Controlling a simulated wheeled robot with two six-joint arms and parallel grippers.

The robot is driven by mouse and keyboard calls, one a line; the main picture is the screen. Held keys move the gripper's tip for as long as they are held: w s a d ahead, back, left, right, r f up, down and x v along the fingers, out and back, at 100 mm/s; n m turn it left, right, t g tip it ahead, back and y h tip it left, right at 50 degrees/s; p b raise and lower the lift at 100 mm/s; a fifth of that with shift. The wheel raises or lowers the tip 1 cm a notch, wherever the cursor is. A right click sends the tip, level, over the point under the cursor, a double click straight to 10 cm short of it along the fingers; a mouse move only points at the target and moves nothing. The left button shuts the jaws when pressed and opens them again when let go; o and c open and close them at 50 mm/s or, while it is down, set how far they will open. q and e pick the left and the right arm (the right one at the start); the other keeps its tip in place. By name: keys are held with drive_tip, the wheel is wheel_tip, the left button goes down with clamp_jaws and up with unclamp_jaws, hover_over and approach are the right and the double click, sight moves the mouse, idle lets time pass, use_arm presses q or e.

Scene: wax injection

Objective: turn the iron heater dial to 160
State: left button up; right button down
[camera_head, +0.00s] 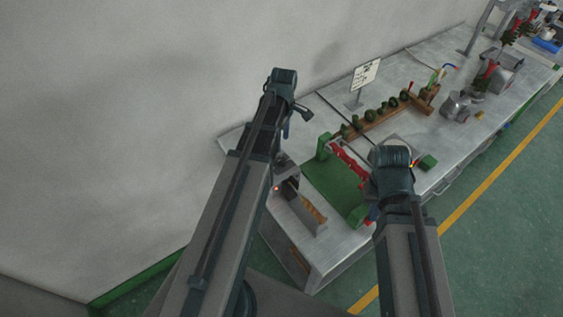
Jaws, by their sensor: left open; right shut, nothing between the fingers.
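A small grey metal box with a tiny red light, which looks like the iron heater (284,186), stands at the near left end of the metal table.
A green mat or base (330,182) with a red part lies right of the heater. A wooden rack (384,120) with several dark green pieces and a white sign (366,73) stand further back. Metal devices (456,105) are at the far right. The wall borders the left.

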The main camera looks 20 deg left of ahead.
sight(281, 159)
use_arm(q)
drive_tip(key=f+b, duration=0.8)
drive_tip(key=f, duration=0.1)
drive_tip(key=shift+s+f, duration=0.2)
clamp_jaws()
